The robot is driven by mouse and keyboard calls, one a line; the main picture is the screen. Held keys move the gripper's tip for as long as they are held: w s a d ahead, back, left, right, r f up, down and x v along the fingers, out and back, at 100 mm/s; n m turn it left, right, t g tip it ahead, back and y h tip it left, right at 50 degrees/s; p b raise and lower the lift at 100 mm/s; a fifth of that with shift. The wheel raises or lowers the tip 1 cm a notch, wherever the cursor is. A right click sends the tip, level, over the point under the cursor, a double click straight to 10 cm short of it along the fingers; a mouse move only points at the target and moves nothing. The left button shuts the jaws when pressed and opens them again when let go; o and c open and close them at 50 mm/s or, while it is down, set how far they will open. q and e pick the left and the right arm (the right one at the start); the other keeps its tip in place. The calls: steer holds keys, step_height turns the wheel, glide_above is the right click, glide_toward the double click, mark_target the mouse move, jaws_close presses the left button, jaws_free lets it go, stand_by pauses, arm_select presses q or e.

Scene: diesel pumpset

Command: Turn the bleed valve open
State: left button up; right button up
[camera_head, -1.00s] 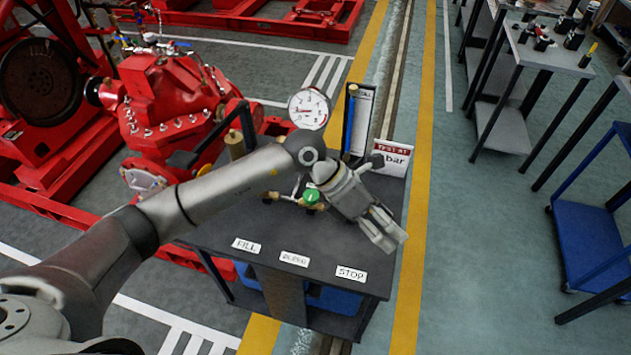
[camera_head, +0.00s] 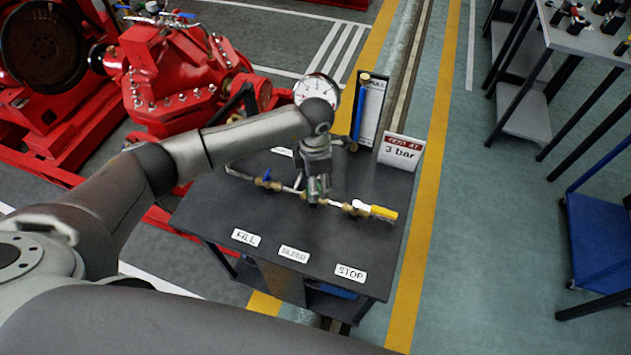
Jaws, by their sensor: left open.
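The test table (camera_head: 225,208) carries a pipe line with several valves. The bleed valve, whose green handle showed earlier, is at the middle of the line, above the BLEED label (camera_head: 294,254); my left gripper now mostly hides it. My left gripper (camera_head: 317,195) points down over this valve, its fingers open at handle height. I cannot tell whether the fingers touch the handle. A blue-handled valve (camera_head: 266,177) sits on the line to the left, and a yellow-handled valve (camera_head: 383,212) to the right. My right gripper is not in view.
A pressure gauge (camera_head: 316,91) and a sight-tube panel (camera_head: 367,112) stand behind the gripper. A "3 bar" sign (camera_head: 399,152) stands at the table's right edge. The red pump (camera_head: 175,85) is at the back left. The front tabletop is clear apart from labels.

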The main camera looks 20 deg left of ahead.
arm_select(q)
step_height(320, 180, down, 2)
steer(key=shift+f, duration=0.25)
steer(key=shift+c, duration=1.4)
steer(key=c, duration=0.5)
steer(key=shift+c, duration=1.2)
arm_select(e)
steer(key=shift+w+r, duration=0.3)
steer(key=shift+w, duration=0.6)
